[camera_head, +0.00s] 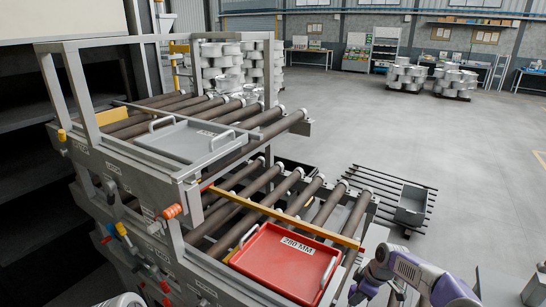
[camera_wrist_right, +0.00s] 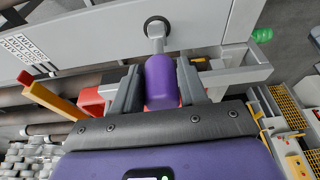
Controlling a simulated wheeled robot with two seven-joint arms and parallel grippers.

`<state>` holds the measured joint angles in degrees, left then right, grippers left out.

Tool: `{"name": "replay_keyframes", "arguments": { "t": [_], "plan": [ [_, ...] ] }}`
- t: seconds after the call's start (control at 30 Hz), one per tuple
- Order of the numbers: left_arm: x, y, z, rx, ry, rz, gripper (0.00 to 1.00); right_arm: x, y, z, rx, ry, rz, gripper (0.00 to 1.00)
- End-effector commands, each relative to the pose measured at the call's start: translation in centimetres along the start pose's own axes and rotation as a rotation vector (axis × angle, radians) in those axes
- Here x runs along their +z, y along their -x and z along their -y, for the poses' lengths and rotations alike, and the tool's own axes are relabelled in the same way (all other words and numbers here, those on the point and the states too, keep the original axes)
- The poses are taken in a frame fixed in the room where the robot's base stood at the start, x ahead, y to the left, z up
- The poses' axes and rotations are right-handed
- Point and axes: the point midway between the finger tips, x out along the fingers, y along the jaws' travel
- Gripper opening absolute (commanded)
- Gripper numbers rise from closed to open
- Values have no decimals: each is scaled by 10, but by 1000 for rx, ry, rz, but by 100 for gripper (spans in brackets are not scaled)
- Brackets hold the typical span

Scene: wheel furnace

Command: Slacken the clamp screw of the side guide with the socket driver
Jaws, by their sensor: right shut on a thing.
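In the right wrist view my right gripper (camera_wrist_right: 158,88) is shut on the purple handle of the socket driver (camera_wrist_right: 160,78). The driver's short grey shaft reaches up to a dark round ring (camera_wrist_right: 157,24) on a grey frame plate; the clamp screw itself is hidden there. A yellow bar with a red end, seemingly the side guide (camera_wrist_right: 50,99), lies to the left of the gripper. In the head view the yellow bar (camera_head: 285,214) crosses the lower rollers. My right gripper (camera_head: 358,290) is low at the right of the rack, small and partly hidden. My left gripper is not seen.
A red tray (camera_head: 270,274) marked 280 MM sits on the lower rollers beside the bar. A grey tray (camera_head: 180,142) lies on the upper rollers. A low slatted rack with a grey bin (camera_head: 411,205) stands to the right.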

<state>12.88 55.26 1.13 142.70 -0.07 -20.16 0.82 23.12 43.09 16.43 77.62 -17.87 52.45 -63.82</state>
Motion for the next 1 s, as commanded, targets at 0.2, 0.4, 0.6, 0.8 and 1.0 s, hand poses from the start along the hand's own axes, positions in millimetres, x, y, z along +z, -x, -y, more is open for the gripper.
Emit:
{"name": "replay_keyframes", "arguments": {
  "t": [0.2,0.4,0.6,0.8,1.0],
  "plan": [
    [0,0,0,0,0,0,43,1,-2,-3,-41,134,1,6],
    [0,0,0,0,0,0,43,-3,-3,-7,-194,628,0,6],
    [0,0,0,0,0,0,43,-2,-1,-6,-225,727,4,65],
    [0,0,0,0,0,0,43,-2,-1,-6,-224,726,4,72],
    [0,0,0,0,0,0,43,-2,4,-7,-223,725,5,72]
  ]
}}
